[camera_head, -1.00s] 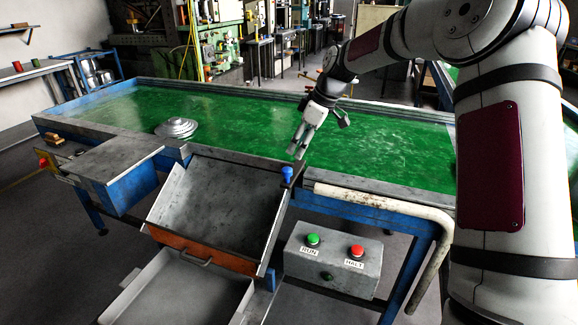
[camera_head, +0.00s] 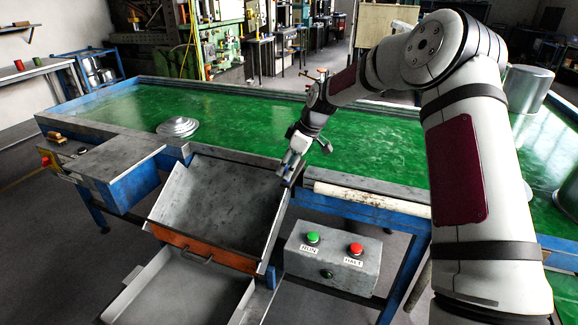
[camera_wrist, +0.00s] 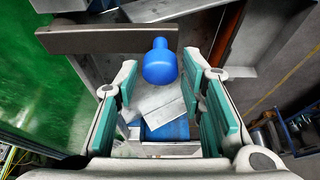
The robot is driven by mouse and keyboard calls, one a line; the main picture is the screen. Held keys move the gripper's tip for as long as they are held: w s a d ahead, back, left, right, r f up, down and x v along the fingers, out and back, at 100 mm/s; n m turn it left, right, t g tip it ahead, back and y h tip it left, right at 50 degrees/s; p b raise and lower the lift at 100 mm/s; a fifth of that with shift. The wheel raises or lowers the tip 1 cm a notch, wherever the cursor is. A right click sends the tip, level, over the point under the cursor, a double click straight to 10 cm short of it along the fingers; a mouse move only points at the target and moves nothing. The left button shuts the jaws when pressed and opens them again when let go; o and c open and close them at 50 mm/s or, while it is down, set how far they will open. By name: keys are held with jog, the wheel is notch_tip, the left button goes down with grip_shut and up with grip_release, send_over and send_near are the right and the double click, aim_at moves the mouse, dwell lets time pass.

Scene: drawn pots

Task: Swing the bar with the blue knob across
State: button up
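The blue knob (camera_wrist: 160,62) shows in the wrist view, at the end region of a flat grey-brown bar (camera_wrist: 100,40). My gripper (camera_wrist: 168,82) is open, with its teal-padded fingers on either side of the knob's line. The knob appears at the fingertips and clear of both pads; the exact depth is hard to tell. In the head view my gripper (camera_head: 290,165) is at the upper right corner of the tilted grey chute (camera_head: 215,200), and its fingers hide the knob.
A control box (camera_head: 335,258) with a green RUN button (camera_head: 313,238) and a red HALT button (camera_head: 356,249) stands below right of my gripper. The green belt (camera_head: 250,125) lies behind, with stacked metal lids (camera_head: 178,127) at left. A worn white pipe (camera_head: 370,199) runs along the front.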

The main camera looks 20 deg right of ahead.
grip_shut()
jog(key=shift+w+a+m+b, duration=0.4)
jog(key=shift+w+a+m, duration=0.05)
jog(key=shift+a+m, duration=0.15)
jog(key=w+a+m+t+h+b, duration=0.1)
jog(key=w+a+m+h+b, duration=0.1)
jog(key=w+a+m+b, duration=0.2)
jog(key=shift+w+m+t+h+b, duration=0.35)
jog(key=shift+w+m+b, duration=0.85)
jog(key=shift+m, duration=0.5)
